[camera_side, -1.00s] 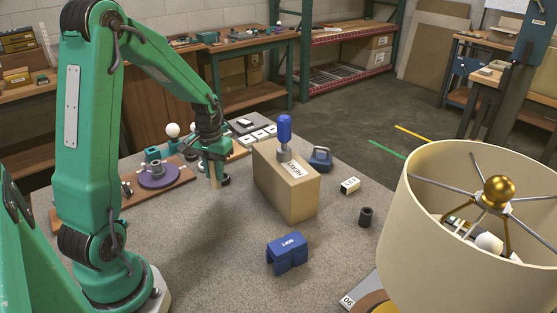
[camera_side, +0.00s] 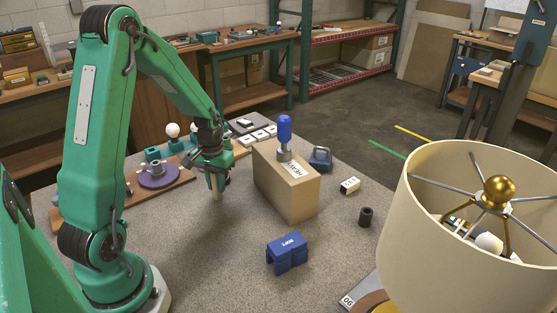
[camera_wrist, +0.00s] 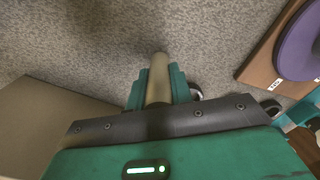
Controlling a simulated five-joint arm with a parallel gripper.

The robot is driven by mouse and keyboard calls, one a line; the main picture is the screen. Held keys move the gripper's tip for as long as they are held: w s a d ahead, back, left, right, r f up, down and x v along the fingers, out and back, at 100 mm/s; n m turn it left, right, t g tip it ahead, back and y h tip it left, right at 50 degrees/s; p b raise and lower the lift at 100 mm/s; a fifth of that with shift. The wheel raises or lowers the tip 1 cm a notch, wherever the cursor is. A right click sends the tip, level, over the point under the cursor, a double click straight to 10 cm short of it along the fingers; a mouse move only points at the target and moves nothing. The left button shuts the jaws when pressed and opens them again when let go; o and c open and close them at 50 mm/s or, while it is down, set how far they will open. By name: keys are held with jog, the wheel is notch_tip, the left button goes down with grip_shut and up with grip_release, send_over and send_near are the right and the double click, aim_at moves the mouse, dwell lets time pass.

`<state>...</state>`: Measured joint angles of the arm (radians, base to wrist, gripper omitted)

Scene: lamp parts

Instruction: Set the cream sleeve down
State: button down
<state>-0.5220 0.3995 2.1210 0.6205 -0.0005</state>
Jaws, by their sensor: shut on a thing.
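The cream sleeve (camera_side: 215,187) is a slim upright tube held in my gripper (camera_side: 213,173). It hangs below the jaws over the grey table, left of the cardboard box. Its lower end is at or very near the table top; I cannot tell if it touches. In the wrist view the sleeve (camera_wrist: 159,72) sticks out between the green jaws of my gripper (camera_wrist: 158,88), which are shut on it. Its upper part is hidden by the jaws.
A cardboard box (camera_side: 286,190) stands close on the right, with a blue-handled tool (camera_side: 284,132) on top. A wooden board with a purple disc (camera_side: 158,177) lies to the left. A blue block (camera_side: 287,253) sits in front. The table between is clear.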

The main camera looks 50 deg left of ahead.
jog(key=c, duration=1.3)
grip_release()
jog(key=shift+o, duration=0.2)
jog(key=shift+r, duration=0.1)
notch_tip(320, 180, up, 12)
